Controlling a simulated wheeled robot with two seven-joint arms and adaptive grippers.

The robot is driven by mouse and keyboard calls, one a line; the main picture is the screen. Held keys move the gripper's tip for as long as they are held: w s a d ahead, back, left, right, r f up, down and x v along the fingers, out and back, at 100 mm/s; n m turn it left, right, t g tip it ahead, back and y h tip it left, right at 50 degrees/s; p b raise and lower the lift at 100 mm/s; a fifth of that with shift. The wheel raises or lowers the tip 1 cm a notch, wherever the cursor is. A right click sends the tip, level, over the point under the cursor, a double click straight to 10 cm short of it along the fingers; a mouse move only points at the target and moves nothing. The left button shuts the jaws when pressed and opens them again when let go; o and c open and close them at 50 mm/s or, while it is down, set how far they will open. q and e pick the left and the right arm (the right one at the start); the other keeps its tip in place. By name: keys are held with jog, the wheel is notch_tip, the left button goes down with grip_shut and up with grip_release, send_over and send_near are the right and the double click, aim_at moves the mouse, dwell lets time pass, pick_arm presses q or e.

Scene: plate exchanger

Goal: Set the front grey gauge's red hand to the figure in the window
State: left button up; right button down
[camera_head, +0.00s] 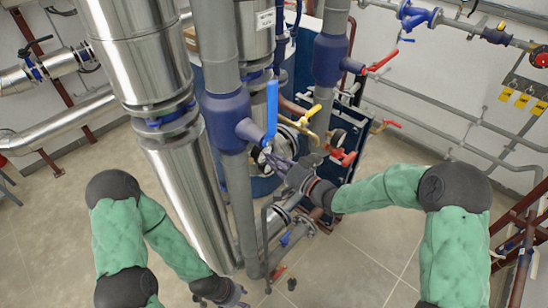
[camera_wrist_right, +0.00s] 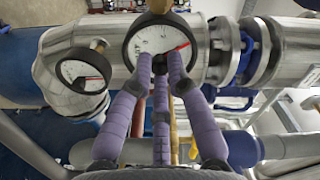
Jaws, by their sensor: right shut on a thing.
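The front grey gauge fills the upper middle of the right wrist view, with a round white dial (camera_wrist_right: 150,38) in a dark rim. Its red hand (camera_wrist_right: 181,47) points right and slightly up. The figure in its window is too small to read. My right gripper (camera_wrist_right: 160,66) has its purple fingers drawn together at the lower middle of the dial, shut on the gauge's centre; the fingertips hide the hand's inner end. In the head view, my right gripper (camera_head: 276,160) is beside the pipes. My left gripper (camera_head: 236,298) is low at the bottom edge, its fingers hard to make out.
A second gauge (camera_wrist_right: 82,71) with a red hand stands left in the wrist view. The tiled floor (camera_head: 350,265) at lower right is mostly clear.

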jog(key=shift+m, duration=0.5)
jog(key=c, duration=1.2)
grip_release()
jog(key=v, duration=1.2)
